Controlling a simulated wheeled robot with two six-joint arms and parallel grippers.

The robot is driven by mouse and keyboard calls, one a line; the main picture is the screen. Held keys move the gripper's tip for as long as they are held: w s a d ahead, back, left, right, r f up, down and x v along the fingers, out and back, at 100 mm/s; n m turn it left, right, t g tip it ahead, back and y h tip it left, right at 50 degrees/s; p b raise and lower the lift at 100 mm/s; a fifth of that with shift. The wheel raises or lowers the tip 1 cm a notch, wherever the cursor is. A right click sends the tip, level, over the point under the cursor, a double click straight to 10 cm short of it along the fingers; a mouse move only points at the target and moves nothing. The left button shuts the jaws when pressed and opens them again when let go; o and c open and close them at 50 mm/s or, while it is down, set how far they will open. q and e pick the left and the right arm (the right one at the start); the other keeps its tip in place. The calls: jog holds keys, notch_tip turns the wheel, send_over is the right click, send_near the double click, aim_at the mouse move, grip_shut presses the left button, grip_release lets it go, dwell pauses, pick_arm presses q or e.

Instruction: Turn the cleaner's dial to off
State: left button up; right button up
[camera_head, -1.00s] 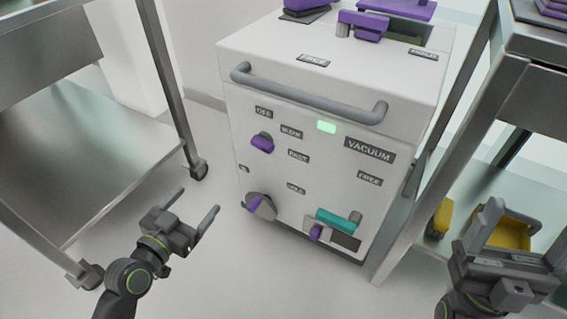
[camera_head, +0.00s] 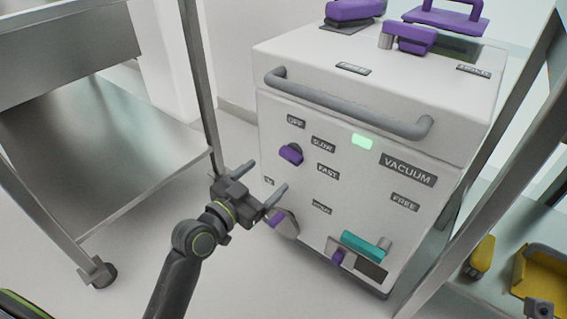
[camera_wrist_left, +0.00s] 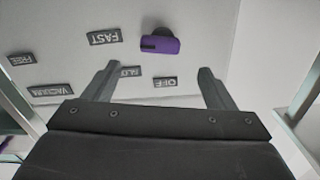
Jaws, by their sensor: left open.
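The cleaner (camera_head: 330,110) is a white box on the floor. Its purple dial (camera_head: 291,154) is on the front, by the OFF, SLOW and FAST labels. The dial also shows in the left wrist view (camera_wrist_left: 162,45), seen upside down, with a dark mark at its end toward FAST. My left gripper (camera_head: 262,180) is open and empty, in front of the cleaner's left side and below and left of the dial in the head view. The dial lies beyond its fingers (camera_wrist_left: 159,70), apart from them. A grey piece of my right gripper (camera_head: 539,308) shows at the bottom right edge.
A grey handle bar (camera_head: 345,104) crosses the cleaner's front above the dial. A grey-and-purple knob (camera_head: 284,222) and a teal slider (camera_head: 365,246) are lower. Metal shelving (camera_head: 110,140) stands left; another rack with yellow items (camera_head: 545,280) stands right.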

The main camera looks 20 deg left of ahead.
aim_at(287, 158)
pick_arm(q)
jog(key=b+x, duration=0.1)
jog(key=x, duration=0.5)
jog(key=shift+w+d, duration=0.1)
jog(key=shift+w, duration=0.25)
jog(key=shift+w+d, duration=0.15)
jog(key=shift+w, duration=0.35)
